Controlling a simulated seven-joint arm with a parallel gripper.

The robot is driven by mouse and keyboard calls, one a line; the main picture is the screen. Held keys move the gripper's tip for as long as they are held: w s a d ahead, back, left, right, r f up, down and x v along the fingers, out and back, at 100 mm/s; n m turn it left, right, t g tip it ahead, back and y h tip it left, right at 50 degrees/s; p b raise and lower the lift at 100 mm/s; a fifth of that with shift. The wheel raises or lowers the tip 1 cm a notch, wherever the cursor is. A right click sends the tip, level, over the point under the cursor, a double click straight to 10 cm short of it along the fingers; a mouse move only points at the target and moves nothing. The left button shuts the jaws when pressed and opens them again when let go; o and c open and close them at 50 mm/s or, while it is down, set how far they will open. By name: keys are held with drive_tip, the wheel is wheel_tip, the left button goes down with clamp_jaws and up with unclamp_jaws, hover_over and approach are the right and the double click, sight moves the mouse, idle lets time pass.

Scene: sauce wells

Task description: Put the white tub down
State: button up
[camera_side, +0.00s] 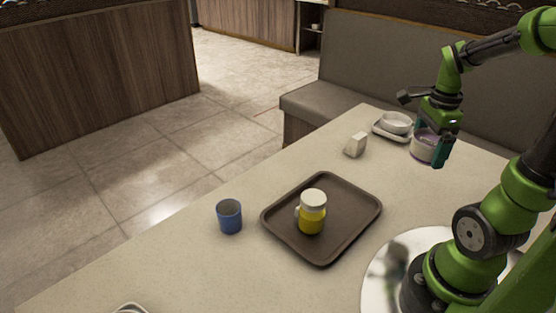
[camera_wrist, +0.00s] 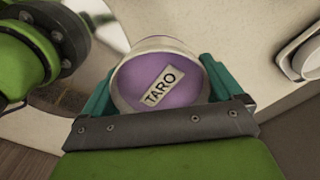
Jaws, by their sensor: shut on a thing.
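The white tub (camera_side: 423,148) has a purple top and stands between the fingers of my gripper (camera_side: 433,146) at the back right of the table. In the wrist view the tub (camera_wrist: 182,94) shows a purple face with a label reading TARO. My gripper (camera_wrist: 165,92) is shut on it, one teal finger on each side. I cannot tell whether the tub's base touches the table.
A white bowl on a square dish (camera_side: 379,133) lies just left of the tub. A small white block (camera_side: 356,145) stands nearby. A blue cup (camera_side: 229,216) stands left of the tray.

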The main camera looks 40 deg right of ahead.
drive_tip(key=shift+s+d+m, duration=0.35)
drive_tip(key=shift+s+m, duration=0.15)
drive_tip(key=shift+s, duration=0.35)
wheel_tip(320, 180, down, 11)
drive_tip(key=shift+w+r, duration=0.1)
drive_tip(key=shift+r, duration=0.05)
drive_tip(key=shift+w+d+f, duration=0.15)
drive_tip(key=shift+d+f, duration=0.05)
drive_tip(key=shift+f, duration=0.05)
hover_over(400, 170)
drive_tip(key=shift+f, duration=2.5)
drive_tip(key=shift+f, duration=0.1)
drive_tip(key=o, duration=0.8)
